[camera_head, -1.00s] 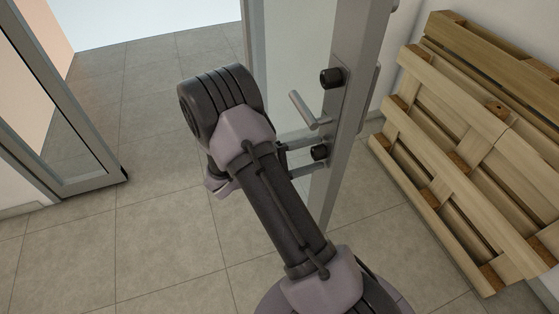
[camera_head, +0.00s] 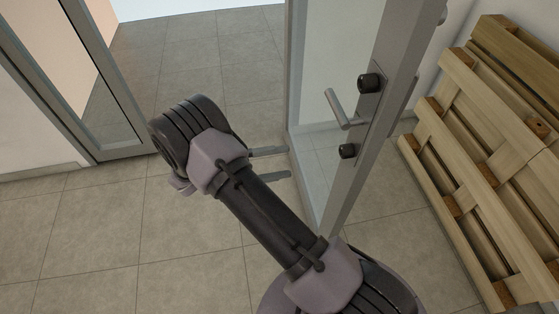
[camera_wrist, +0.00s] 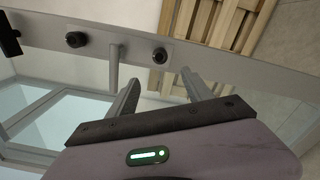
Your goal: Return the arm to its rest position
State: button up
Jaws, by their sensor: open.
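My arm reaches up from the bottom of the head view, bent at a dark joint. My gripper (camera_head: 279,163) is open, its two fingers pointing right toward the glass door (camera_head: 312,110). The lever handle (camera_head: 340,110) of the door is above and right of the fingertips, apart from them. In the wrist view my gripper (camera_wrist: 162,92) shows its two fingers spread with nothing between them. The handle (camera_wrist: 115,68) stands out from the door frame near the left finger there; I cannot tell the gap in depth.
Wooden pallets (camera_head: 490,150) lean on the wall at right, behind the door. A second grey-framed glass panel (camera_head: 95,90) stands at left. The tiled floor (camera_head: 90,225) is clear at left, and the opening between the two panels is free.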

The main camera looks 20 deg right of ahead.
jog(key=s+r+m+y, duration=0.3)
jog(key=s+r+y, duration=0.75)
jog(key=r, duration=0.25)
jog(key=s+a+r+m+t+y, duration=0.3)
jog(key=s+a+r+t+y, duration=0.2)
jog(key=a+r+t+y, duration=0.3)
jog(key=a+t+y, duration=0.1)
jog(key=a+t, duration=0.1)
jog(key=shift+s+a+m, duration=0.3)
jog(key=shift+s, duration=0.1)
